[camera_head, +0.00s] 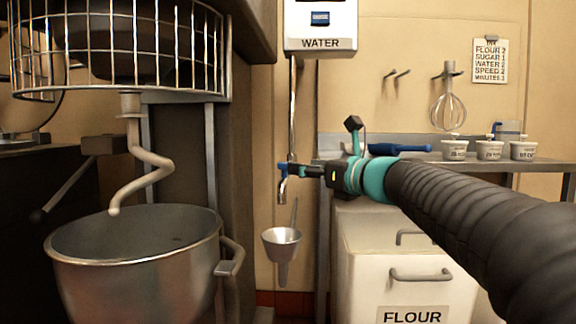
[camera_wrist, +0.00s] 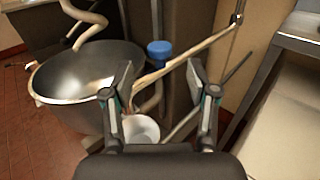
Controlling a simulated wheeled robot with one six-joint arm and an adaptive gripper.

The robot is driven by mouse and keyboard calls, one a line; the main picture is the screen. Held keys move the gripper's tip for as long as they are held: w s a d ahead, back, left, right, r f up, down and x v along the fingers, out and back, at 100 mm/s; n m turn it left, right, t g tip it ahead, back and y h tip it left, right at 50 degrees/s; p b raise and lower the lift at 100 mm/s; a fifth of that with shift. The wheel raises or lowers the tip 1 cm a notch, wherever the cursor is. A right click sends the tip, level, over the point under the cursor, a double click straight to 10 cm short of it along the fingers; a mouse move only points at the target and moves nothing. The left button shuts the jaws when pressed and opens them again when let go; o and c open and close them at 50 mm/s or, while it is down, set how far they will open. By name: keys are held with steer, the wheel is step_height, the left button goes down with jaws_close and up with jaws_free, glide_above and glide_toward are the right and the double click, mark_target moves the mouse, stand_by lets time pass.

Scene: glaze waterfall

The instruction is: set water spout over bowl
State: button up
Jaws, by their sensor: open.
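The water spout (camera_head: 283,188) is a thin metal pipe with a downturned end and a blue part, below the white WATER box (camera_head: 320,27). The steel mixer bowl (camera_head: 135,275) stands to its left under a dough hook; the spout end is outside the bowl's rim. My gripper (camera_head: 300,171) is at the spout from the right. In the wrist view my gripper (camera_wrist: 160,66) is open. The pipe (camera_wrist: 190,57) crosses slantwise between or just beyond its fingers, and a blue knob (camera_wrist: 160,52) shows there. I cannot tell whether the fingers touch the pipe.
A metal funnel-like cup (camera_head: 281,240) is below the spout. The dough hook (camera_head: 145,165) and wire guard (camera_head: 120,45) are above the bowl. The flour bin (camera_head: 375,245) and a shelf with small cups (camera_head: 490,150) are at right. A bowl handle (camera_head: 232,258) juts toward the cup.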

mark_target(285, 163)
steer(key=x, duration=0.7)
steer(key=shift+w+a, duration=0.25)
steer(key=shift+w, duration=0.05)
jaws_close()
